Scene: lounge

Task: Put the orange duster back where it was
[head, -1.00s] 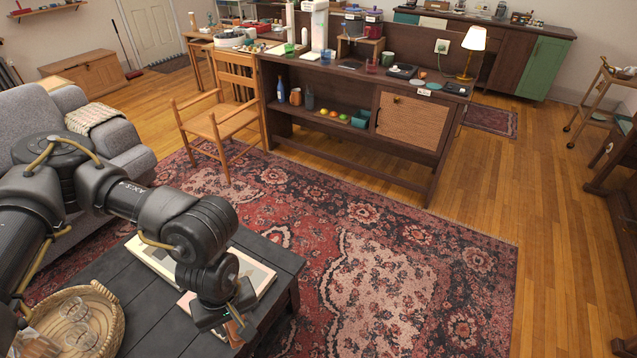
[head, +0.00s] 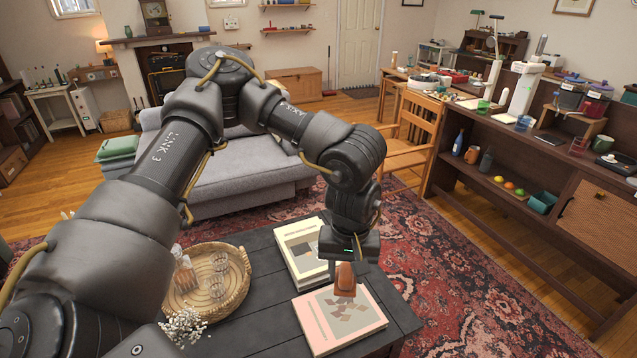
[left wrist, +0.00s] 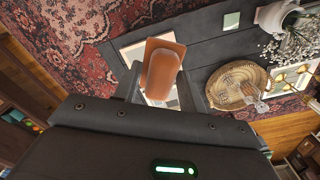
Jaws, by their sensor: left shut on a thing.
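The orange duster (head: 345,281) is a small orange-brown block; it also shows in the left wrist view (left wrist: 161,68). My left gripper (head: 344,268) points down and is shut on it. In the head view the duster shows over the pink book (head: 316,325) on the dark coffee table (head: 262,338). I cannot tell whether it touches the book. In the left wrist view the duster sits between the two fingers (left wrist: 157,92). My right gripper is out of view.
A cream book (head: 298,240) lies just behind the pink one. A round wicker tray (head: 240,256) with glasses and a bottle stands left on the table, with white flowers (head: 184,328) in front. A grey sofa (head: 235,180) stands behind. A wooden sideboard (head: 500,205) is to the right.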

